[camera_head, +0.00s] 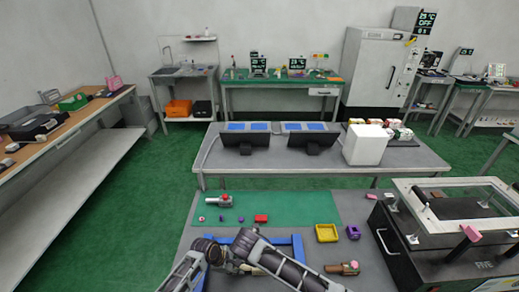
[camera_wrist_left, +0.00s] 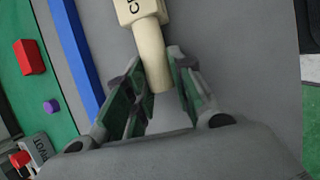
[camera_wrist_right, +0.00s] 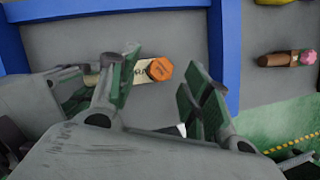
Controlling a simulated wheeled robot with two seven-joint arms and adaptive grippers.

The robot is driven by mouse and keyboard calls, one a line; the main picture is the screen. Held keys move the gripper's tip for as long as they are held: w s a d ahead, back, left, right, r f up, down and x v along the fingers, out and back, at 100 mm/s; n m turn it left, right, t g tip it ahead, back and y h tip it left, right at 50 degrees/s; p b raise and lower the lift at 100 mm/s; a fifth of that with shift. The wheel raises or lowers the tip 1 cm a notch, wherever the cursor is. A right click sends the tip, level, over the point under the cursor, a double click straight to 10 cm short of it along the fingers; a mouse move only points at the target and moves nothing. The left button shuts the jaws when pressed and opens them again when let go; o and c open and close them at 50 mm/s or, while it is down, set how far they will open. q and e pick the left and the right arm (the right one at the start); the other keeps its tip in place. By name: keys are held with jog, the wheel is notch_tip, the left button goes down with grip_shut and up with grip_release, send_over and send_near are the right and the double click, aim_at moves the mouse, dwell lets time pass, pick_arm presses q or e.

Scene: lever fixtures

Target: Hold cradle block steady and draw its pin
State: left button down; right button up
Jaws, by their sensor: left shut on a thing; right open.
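The cradle block (camera_wrist_left: 143,10) is cream, with a partly hidden black label and a round cream stem. My left gripper (camera_wrist_left: 155,75) is shut on this stem in the left wrist view. In the right wrist view the block (camera_wrist_right: 143,76) shows with an orange hexagonal pin head (camera_wrist_right: 159,69) at its end. My right gripper (camera_wrist_right: 160,78) is open, and the pin head appears between its fingertips in the picture. I cannot tell whether a finger touches it. In the head view my arms largely hide the block.
A blue frame (camera_head: 298,248) lies on the grey table around the work spot. A brown piece with a pink knob (camera_head: 345,268), a yellow tray (camera_head: 327,240) and a purple part (camera_head: 353,232) lie to the right. A red block (camera_head: 261,218) lies on the green mat (camera_head: 290,205). A dark framed fixture (camera_head: 398,250) stands far right.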

jog(key=shift+x, duration=1.45)
grip_shut()
